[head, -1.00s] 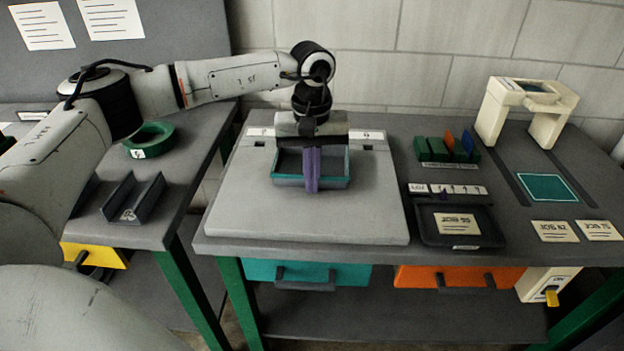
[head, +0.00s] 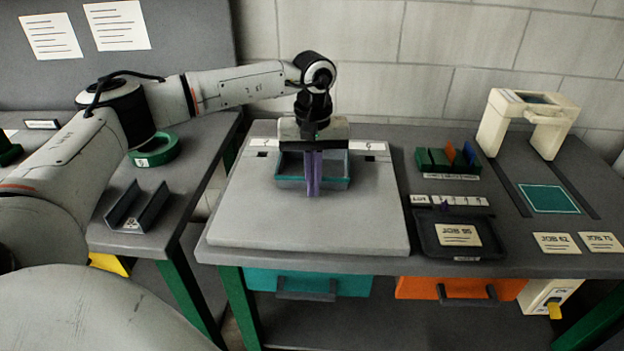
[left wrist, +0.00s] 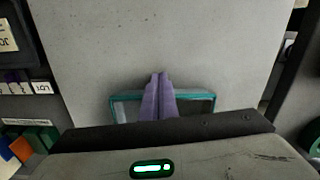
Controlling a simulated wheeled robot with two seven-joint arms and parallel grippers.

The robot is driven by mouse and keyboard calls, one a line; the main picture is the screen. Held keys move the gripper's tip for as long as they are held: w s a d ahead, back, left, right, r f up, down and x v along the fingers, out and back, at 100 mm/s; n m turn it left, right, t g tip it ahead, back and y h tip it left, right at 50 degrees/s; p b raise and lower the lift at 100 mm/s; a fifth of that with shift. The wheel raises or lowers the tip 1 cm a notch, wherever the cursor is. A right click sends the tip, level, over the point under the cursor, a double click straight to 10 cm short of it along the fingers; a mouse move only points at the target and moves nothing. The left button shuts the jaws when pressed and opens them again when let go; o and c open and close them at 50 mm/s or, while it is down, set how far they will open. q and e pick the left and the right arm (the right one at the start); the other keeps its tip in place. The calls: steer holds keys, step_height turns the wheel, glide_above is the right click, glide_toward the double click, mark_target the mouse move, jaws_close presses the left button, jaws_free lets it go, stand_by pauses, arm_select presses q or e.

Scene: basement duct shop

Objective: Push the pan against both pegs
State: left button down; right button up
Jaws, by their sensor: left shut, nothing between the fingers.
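The pan (head: 286,183) is a shallow grey rectangular tray with a teal rim. It lies flat near the back of a pale grey board (head: 310,225); its rim also shows in the left wrist view (left wrist: 205,96). My left gripper (head: 314,193) is shut and empty, its purple fingers pointing down just outside the pan's near wall, around its middle. Whether they touch the wall is hard to tell. The gripper body covers the pan's far side. No peg shows clearly; small dark marks lie by the two white labels at the board's back. My right gripper is not in view.
Right of the board are a black tray with a JOB card (head: 430,245), a rack of green blocks (head: 447,162) and a cream arch (head: 527,120). On the left table are a green ring (head: 155,150) and a grey channel (head: 137,210). The board's front is clear.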

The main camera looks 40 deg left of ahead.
arm_select(q)
steer(key=shift+s+d+r, duration=0.25)
steer(key=shift+s+d, duration=0.75)
steer(key=shift+s, duration=0.2)
step_height(320, 180, up, 10)
steer(key=shift+f, duration=0.2)
